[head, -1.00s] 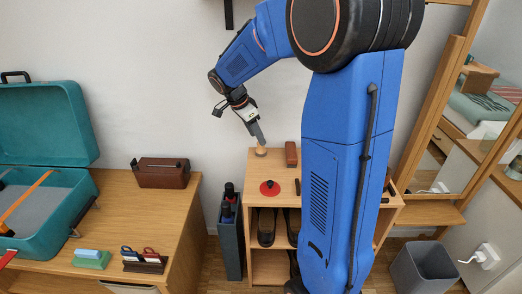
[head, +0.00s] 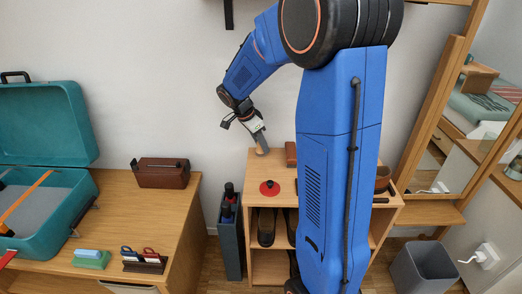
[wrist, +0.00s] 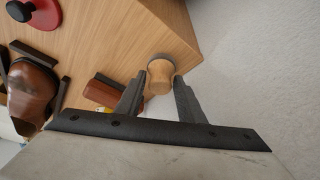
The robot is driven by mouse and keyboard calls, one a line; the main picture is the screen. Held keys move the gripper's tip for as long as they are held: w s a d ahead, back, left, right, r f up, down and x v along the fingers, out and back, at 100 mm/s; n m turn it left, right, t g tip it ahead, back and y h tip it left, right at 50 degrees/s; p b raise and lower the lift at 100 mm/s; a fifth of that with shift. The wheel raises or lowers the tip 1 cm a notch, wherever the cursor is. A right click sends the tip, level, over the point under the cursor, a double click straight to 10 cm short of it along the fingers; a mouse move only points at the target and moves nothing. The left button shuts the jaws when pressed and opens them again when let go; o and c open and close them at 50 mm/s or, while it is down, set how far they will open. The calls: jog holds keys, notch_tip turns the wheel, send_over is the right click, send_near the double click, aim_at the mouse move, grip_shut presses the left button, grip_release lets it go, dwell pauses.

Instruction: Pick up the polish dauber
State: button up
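The polish dauber (wrist: 161,76) has a rounded pale wooden handle and a dark grey head. It stands at a corner of the wooden shelf top (wrist: 120,40). My gripper (wrist: 161,84) is open, with one finger on each side of the dauber's handle in the wrist view. I cannot tell whether a finger touches it. In the head view my gripper (head: 262,149) is low over the back left of the shelf top, and the dauber is mostly hidden there.
A reddish-brown brush (wrist: 106,90) lies near the dauber. A red disc with a black knob (head: 269,188) and a brown shoe (wrist: 32,88) are also on the top. The wall (head: 180,80) is close behind. A teal case (head: 40,125) is on the left desk.

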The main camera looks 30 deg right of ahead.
jog(key=shift+c, duration=0.5)
jog(key=shift+s+a+r, duration=0.1)
jog(key=shift+s+r, duration=0.05)
jog(key=shift+r, duration=0.4)
notch_tip(320, 180, up, 6)
jog(key=shift+f, duration=0.1)
jog(key=s+a, duration=1.1)
jog(key=s, duration=0.5)
jog(key=shift+s, duration=0.15)
jog(key=shift+o, duration=1.1)
